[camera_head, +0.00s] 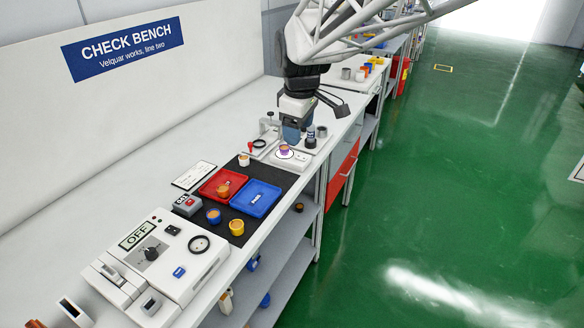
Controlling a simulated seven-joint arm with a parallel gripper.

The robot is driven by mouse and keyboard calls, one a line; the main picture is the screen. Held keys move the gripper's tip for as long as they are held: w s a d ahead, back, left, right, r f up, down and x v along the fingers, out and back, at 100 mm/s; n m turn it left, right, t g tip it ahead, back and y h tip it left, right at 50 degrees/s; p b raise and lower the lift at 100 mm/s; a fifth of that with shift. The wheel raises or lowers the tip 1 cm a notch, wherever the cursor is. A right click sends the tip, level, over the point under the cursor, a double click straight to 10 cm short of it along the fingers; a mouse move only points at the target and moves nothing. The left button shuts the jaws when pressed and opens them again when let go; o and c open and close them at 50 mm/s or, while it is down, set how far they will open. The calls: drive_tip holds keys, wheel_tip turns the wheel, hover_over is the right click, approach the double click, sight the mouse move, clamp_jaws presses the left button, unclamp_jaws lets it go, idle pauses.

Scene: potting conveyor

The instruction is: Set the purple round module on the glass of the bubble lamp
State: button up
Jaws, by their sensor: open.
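The purple round module (284,149) is small in the camera_head view, with an orange-tan top. It appears to rest on the round pale disc at the left of a low white unit (302,157). I cannot tell for sure whether this unit is the bubble lamp, or whether the module sits flat. My gripper (292,138) has blue fingers that point down, just above and behind the module. It is open, and it looks apart from the module, though the small gap is hard to judge. The far finger is partly hidden.
A red tray (222,170) and a blue tray (277,199) lie on a black mat with several cups around them. Dark cylinders (310,140) and a red-knobbed clamp (251,147) stand close to my gripper.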

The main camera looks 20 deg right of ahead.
drive_tip(key=s+f+m, duration=0.1)
drive_tip(key=s+m, duration=0.2)
drive_tip(key=s, duration=0.5)
drive_tip(key=s+a+f+m, duration=0.1)
drive_tip(key=s+m, duration=0.2)
drive_tip(key=s, duration=0.6)
drive_tip(key=s+a+f+m+t, duration=0.1)
drive_tip(key=s+f+m, duration=0.1)
drive_tip(key=s, duration=0.6)
drive_tip(key=shift+s+m, duration=0.2)
drive_tip(key=shift+m, duration=0.7)
